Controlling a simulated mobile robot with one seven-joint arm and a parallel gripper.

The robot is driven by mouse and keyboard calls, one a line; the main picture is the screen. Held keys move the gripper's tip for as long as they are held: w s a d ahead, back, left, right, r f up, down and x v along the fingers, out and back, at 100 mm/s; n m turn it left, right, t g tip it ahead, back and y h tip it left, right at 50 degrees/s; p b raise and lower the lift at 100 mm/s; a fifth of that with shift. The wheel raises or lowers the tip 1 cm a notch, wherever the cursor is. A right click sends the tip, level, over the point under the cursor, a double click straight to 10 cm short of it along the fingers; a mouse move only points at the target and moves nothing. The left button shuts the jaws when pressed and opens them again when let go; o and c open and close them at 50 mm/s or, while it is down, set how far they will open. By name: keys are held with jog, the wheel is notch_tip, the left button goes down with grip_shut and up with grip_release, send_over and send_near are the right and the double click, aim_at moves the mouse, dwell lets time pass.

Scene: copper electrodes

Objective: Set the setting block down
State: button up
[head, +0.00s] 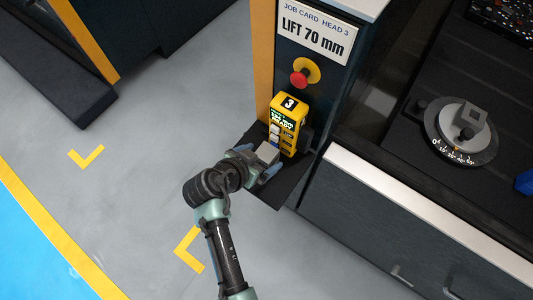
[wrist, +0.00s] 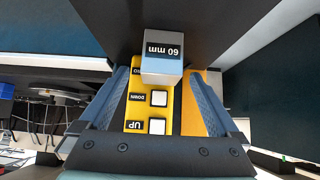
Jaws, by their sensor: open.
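The setting block (wrist: 162,66) is a small grey block with a "60 mm" label, which reads upside down in the wrist view. In the head view the block (head: 267,152) is at the dark shelf (head: 283,190), in front of a yellow control box. In the wrist view it appears to stand on the shelf. My gripper (wrist: 160,78) is open, with one blue-grey finger on each side of the block and a visible gap to each. In the head view my gripper (head: 262,163) is over the shelf's left part.
The yellow control box (head: 287,120), marked 3, stands close behind the block; its UP and DOWN buttons (wrist: 158,112) show in the wrist view. Above are a red emergency button (head: 299,79) and a job card (head: 313,32) reading "LIFT 70 mm". The floor at left is clear.

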aim_at(264, 154)
jog(key=shift+x, duration=1.95)
jog(key=shift+a, duration=0.1)
grip_shut()
jog(key=shift+w+r, duration=0.15)
jog(key=shift+r, duration=0.05)
